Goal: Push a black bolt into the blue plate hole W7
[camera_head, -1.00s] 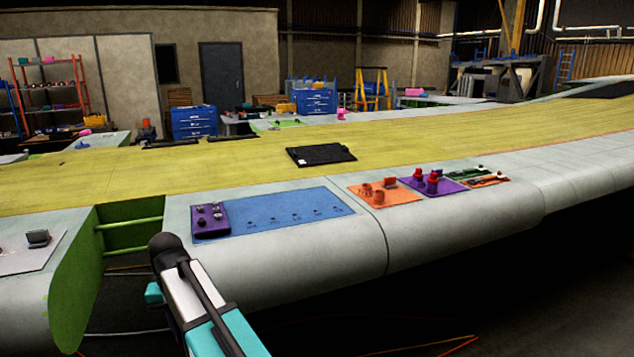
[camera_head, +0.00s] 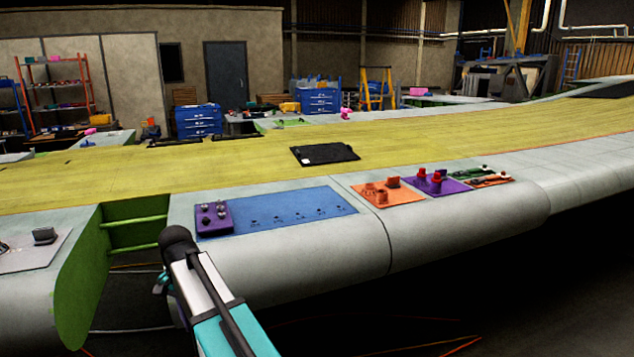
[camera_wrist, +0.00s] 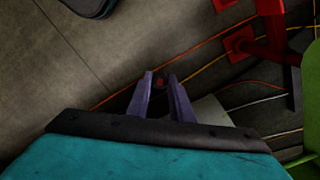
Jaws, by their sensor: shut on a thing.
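The blue plate (camera_head: 295,203) lies on the grey wing edge, with a row of small dark holes along its front part. I cannot read which hole is W7. A purple block (camera_head: 203,232) with several bolts standing in it sits on the plate's left end.
Right of the plate are an orange pad (camera_head: 403,197) and a purple pad (camera_head: 455,187) with fittings. A black panel (camera_head: 325,154) lies on the yellow wing skin. A green-walled gap (camera_head: 130,223) opens left of the plate, with a grey tray (camera_head: 25,256) beyond.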

